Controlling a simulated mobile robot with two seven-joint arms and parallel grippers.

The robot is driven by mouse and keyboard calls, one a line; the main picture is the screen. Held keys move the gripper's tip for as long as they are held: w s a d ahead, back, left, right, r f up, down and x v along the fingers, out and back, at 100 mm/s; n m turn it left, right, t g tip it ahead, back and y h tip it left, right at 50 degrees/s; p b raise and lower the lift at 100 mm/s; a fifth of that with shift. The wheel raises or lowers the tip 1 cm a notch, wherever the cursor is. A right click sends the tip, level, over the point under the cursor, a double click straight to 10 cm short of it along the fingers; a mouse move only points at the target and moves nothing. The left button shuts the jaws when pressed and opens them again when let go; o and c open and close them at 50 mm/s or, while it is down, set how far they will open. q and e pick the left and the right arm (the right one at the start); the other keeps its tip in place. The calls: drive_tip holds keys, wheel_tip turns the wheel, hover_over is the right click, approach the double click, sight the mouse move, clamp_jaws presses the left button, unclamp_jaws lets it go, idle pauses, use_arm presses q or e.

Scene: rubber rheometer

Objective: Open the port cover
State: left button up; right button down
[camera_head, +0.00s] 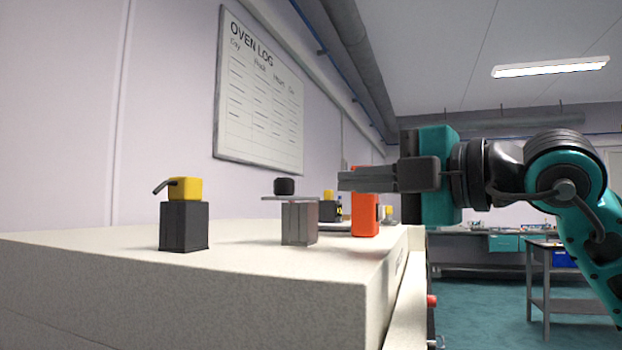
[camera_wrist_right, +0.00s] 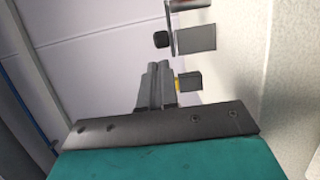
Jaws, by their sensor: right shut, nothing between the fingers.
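A flat grey plate (camera_head: 290,198) with a black knob (camera_head: 284,186) lies on top of a grey metal block (camera_head: 299,223) on the white machine. I take this plate as the port cover, though no label shows it. In the right wrist view the knob (camera_wrist_right: 161,40), the plate (camera_wrist_right: 172,15) and the block (camera_wrist_right: 196,40) are beyond the fingers. My right gripper (camera_head: 342,181) is shut and empty, its fingers pointing left at about knob height, apart from the knob in the picture. Its fingers (camera_wrist_right: 156,68) are together in the wrist view.
A dark block (camera_head: 184,227) with a yellow top (camera_head: 185,189) and a lever stands left on the white machine top (camera_head: 120,240). An orange block (camera_head: 364,215) stands beneath my right gripper in the picture. A wall board (camera_head: 260,100) hangs behind. Bare surface separates the blocks.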

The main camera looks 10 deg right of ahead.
sight(292, 184)
drive_tip(key=x, duration=0.6)
drive_tip(key=shift+r+p, duration=0.1)
drive_tip(key=shift+p, duration=0.3)
use_arm(q)
drive_tip(key=shift+s+a+r, duration=0.1)
drive_tip(key=shift+a+r, duration=0.05)
drive_tip(key=shift+a, duration=0.05)
use_arm(e)
drive_tip(key=shift+x, duration=0.8)
use_arm(q)
drive_tip(key=shift+a, duration=0.2)
